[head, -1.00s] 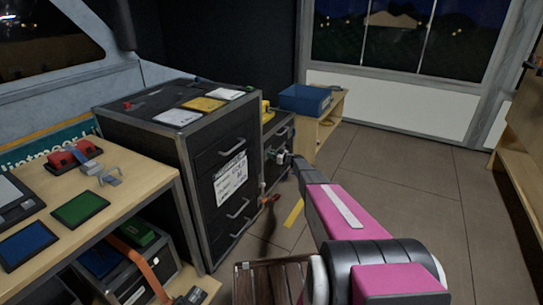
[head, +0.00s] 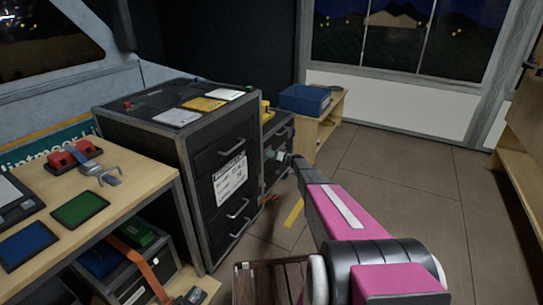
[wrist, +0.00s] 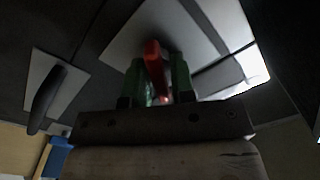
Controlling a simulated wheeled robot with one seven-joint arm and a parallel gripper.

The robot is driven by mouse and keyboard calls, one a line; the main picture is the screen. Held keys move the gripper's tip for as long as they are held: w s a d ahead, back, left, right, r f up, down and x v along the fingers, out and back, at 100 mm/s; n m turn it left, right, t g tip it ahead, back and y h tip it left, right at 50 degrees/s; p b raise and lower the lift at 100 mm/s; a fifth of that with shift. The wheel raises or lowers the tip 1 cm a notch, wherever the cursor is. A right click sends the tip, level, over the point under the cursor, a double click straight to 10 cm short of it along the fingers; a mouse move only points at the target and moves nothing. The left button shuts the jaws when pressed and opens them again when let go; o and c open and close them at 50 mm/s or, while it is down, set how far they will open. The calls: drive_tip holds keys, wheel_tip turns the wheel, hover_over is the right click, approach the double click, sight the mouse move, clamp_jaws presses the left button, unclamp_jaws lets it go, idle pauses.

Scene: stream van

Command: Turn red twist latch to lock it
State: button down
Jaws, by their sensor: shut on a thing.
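The red twist latch (wrist: 154,62) shows in the wrist view in front of a pale plate (wrist: 120,42) on a dark face. My gripper (wrist: 157,82) has its two green fingers closed on either side of the latch's red grip. The grip lies roughly upright in that picture, slightly tilted. Whether it is locked cannot be told. In the head view my gripper (head: 282,156) is at the front of the small dark cabinet (head: 278,134), beyond the large drawer case. The latch is hidden there by my gripper and arm.
A large dark drawer case (head: 206,150) stands left of my arm. A wooden bench (head: 135,168) is nearer at left. A blue bin (head: 305,98) sits on a low wooden shelf behind. A black handle (wrist: 47,98) is left of the latch. Open floor (head: 410,185) lies right.

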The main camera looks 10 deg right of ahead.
drive_tip(key=m, duration=0.5)
drive_tip(key=shift+w+f+m, duration=0.1)
drive_tip(key=shift+m, duration=0.2)
drive_tip(key=m, duration=0.5)
drive_tip(key=shift+d+f, duration=0.1)
drive_tip(key=shift+f, duration=0.05)
drive_tip(key=shift+m, duration=0.4)
drive_tip(key=c, duration=1.2)
unclamp_jaws()
drive_tip(key=v, duration=1)
drive_tip(key=shift+s+d, duration=0.2)
drive_tip(key=shift+d, duration=0.1)
